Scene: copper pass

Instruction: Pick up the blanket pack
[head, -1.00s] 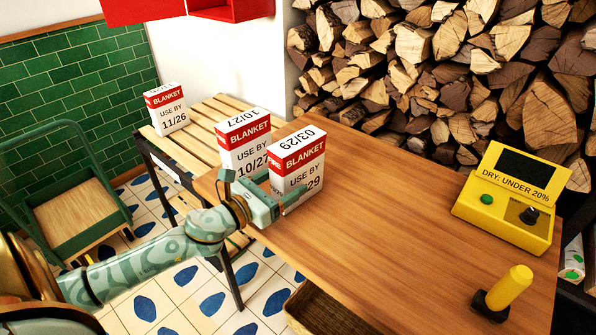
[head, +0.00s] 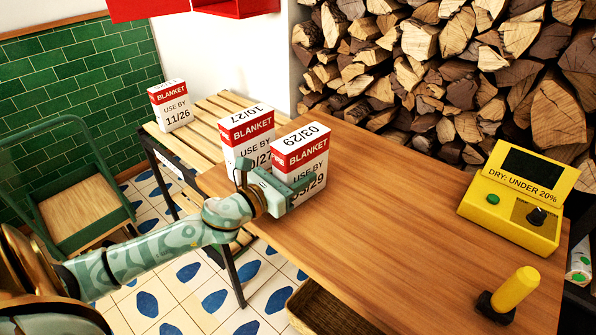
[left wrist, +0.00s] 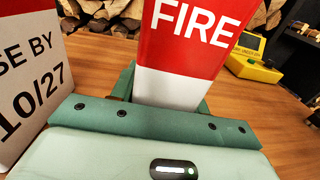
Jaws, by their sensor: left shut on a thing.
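A red and white blanket pack marked 03/29 (head: 310,155) stands upright on the wooden table (head: 400,240). My left gripper (head: 284,192) is shut on this pack at its lower part; the fingers hide some of its front print. In the left wrist view the pack (left wrist: 185,50), with FIRE on its red band, stands between the fingers. A second pack marked 10/27 (head: 243,135) stands close on its left, and its side also shows in the left wrist view (left wrist: 28,80). A third pack marked 11/26 (head: 172,108) stands on the slatted bench (head: 208,118).
A yellow moisture meter (head: 510,205) and a yellow-handled tool (head: 513,290) are at the right of the table. Stacked firewood (head: 450,80) lines the back. The table's middle is clear.

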